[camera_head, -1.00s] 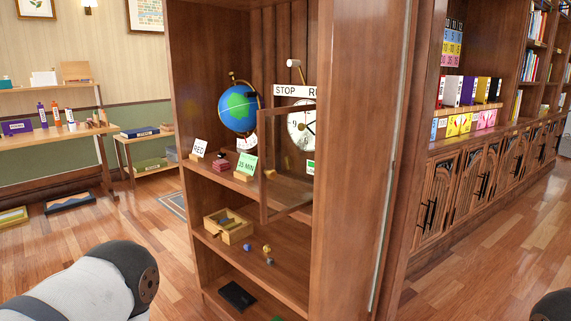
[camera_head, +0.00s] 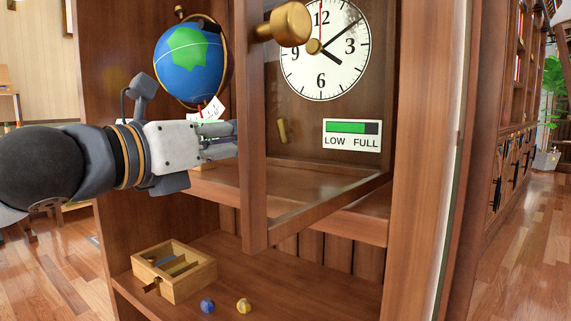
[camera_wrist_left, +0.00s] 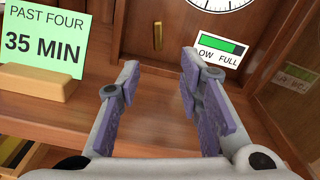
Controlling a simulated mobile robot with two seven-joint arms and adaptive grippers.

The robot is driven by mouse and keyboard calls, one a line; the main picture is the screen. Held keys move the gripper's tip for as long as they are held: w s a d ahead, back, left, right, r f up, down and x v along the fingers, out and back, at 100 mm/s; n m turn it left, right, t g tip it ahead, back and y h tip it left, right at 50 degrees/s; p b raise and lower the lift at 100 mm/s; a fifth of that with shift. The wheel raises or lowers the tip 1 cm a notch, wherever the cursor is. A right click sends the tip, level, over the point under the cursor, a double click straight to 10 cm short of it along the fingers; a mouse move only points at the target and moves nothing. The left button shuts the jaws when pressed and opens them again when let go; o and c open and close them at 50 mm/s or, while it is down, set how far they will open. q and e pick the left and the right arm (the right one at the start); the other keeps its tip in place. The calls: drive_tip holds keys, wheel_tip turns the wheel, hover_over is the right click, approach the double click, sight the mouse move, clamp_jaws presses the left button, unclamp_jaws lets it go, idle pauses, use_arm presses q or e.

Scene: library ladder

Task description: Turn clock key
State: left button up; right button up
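The clock (camera_head: 322,55) is a white dial on the back panel of the wooden case. A small upright brass piece (camera_head: 282,130), possibly the key, sits on the panel below left of the dial. It also shows in the left wrist view (camera_wrist_left: 158,36), beyond the fingertips. The LOW/FULL gauge (camera_head: 351,135) beside it is mostly green. My left gripper (camera_head: 230,139) reaches in from the left, its tips at the door frame's edge. In the left wrist view its fingers (camera_wrist_left: 160,72) are spread and empty, short of the brass piece. My right gripper is out of view.
The glazed door frame (camera_head: 253,170) stands open, with a brass knob (camera_head: 290,22) toward the camera. A globe (camera_head: 190,62) stands above my left gripper. A green card (camera_wrist_left: 44,38) on a wooden block stands left of the fingers. A small wooden box (camera_head: 174,272) is below.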

use_arm(q)
drive_tip(key=shift+w+r, duration=0.2)
drive_tip(key=shift+w, duration=0.05)
drive_tip(key=b+x, duration=0.1)
drive_tip(key=x, duration=1)
drive_tip(key=shift+w, duration=0.15)
clamp_jaws()
